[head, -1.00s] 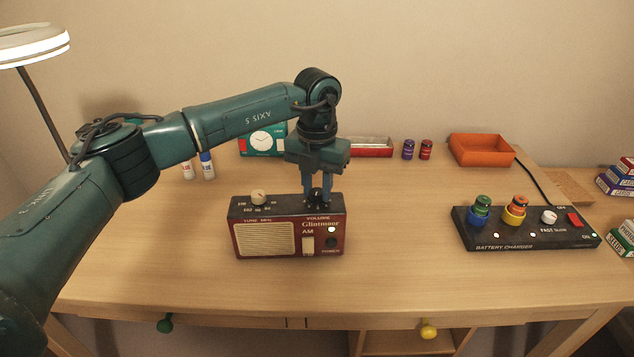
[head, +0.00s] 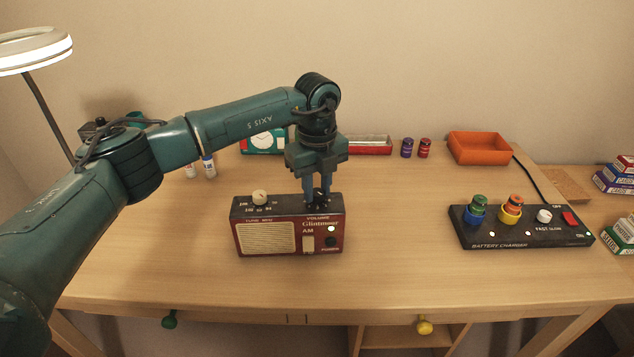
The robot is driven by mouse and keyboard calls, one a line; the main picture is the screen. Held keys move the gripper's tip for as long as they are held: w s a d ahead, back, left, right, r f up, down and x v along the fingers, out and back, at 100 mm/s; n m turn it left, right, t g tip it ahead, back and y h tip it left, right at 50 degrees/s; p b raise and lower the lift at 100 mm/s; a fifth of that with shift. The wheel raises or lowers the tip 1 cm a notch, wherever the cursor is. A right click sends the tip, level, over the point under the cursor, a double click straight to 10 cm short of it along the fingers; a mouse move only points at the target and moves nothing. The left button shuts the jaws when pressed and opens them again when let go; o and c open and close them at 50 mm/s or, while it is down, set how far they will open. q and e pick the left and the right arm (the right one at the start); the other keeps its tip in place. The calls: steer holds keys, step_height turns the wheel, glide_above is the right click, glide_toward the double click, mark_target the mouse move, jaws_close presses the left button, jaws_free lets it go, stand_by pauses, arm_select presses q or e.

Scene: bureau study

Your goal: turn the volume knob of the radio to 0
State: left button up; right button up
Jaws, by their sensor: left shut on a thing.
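The radio (head: 288,235) stands on the desk, a dark red box with a cream speaker grille, a lit green light and a black top. A cream tuning knob (head: 260,197) sits on the left of its top. My left gripper (head: 318,198) points straight down at the right of the top, above the word VOLUME. It is shut on the dark volume knob (head: 319,195), which is mostly hidden between the fingers. The knob's setting cannot be read. My right gripper is not in view.
A black battery charger (head: 520,229) with colored batteries, a white knob and a red switch stands at the right. An orange tray (head: 478,148), two small cans (head: 407,148) and a teal clock (head: 262,141) stand at the back. The desk front is clear.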

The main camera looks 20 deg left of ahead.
mark_target(317, 191)
arm_select(q)
steer(key=n+p, duration=0.1)
steer(key=n, duration=0.4)
steer(key=shift+r, duration=0.15)
steer(key=shift+n+p, duration=0.65)
steer(key=shift+n, duration=0.75)
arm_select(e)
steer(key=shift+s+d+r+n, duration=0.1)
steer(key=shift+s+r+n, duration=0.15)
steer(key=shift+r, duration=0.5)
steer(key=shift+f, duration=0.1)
arm_select(q)
steer(key=o, duration=1)
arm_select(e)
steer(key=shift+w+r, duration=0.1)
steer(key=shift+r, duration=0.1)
arm_select(q)
step_height(317, 191, up, 13)
steer(key=shift+b, duration=0.35)
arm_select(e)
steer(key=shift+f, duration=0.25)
